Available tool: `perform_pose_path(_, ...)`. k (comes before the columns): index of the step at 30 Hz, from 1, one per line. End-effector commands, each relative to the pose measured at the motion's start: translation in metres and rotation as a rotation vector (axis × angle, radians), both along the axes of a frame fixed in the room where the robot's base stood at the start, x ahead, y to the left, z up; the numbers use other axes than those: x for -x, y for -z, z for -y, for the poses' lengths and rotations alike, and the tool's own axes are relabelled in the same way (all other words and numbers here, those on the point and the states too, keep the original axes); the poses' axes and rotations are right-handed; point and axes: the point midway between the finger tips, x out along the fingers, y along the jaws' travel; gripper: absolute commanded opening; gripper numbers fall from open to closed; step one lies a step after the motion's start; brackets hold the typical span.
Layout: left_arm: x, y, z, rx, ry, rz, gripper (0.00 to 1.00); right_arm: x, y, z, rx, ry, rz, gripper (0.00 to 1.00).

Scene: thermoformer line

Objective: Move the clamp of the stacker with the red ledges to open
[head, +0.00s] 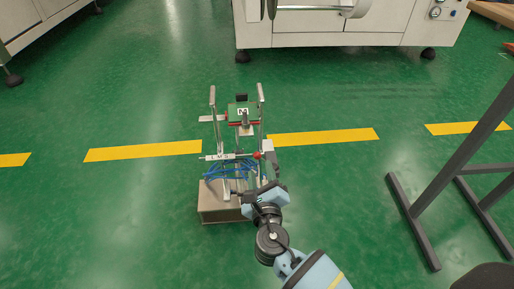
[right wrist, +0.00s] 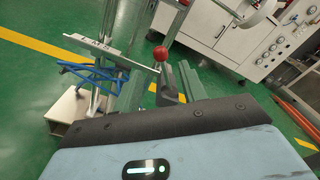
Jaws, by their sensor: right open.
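The stacker (head: 213,120) stands upright on the floor in the middle of the head view, with two metal posts and a green block with red ledges (head: 235,125) between them. A white plate lettered L M S (head: 219,157) crosses its front and also shows in the right wrist view (right wrist: 92,41). A lever with a red ball knob (head: 257,155) sits at that plate's right end. My right gripper (head: 267,158) is open beside the knob. In the right wrist view the red knob (right wrist: 160,53) stands between and beyond the two fingers. Whether they touch the lever is unclear. My left gripper is out of view.
Blue tubing (head: 228,171) hangs over a beige box (head: 214,211) at the stacker's foot. A dark metal frame (head: 432,195) stands to the right. A white machine (head: 340,30) stands behind. Green floor with yellow stripes is clear on the left.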

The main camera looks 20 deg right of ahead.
Motion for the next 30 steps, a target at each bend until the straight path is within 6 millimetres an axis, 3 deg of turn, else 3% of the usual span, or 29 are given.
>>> perform_pose_path(8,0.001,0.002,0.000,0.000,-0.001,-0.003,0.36,-0.007,-0.005,0.000,0.036,0.001,0.007,0.42)
perform_pose_path(21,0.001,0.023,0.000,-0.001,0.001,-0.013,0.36,-0.063,-0.004,0.016,0.034,0.001,0.006,0.42)
perform_pose_path(30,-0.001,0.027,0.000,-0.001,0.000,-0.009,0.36,-0.079,-0.005,0.021,0.033,0.000,0.005,0.42)
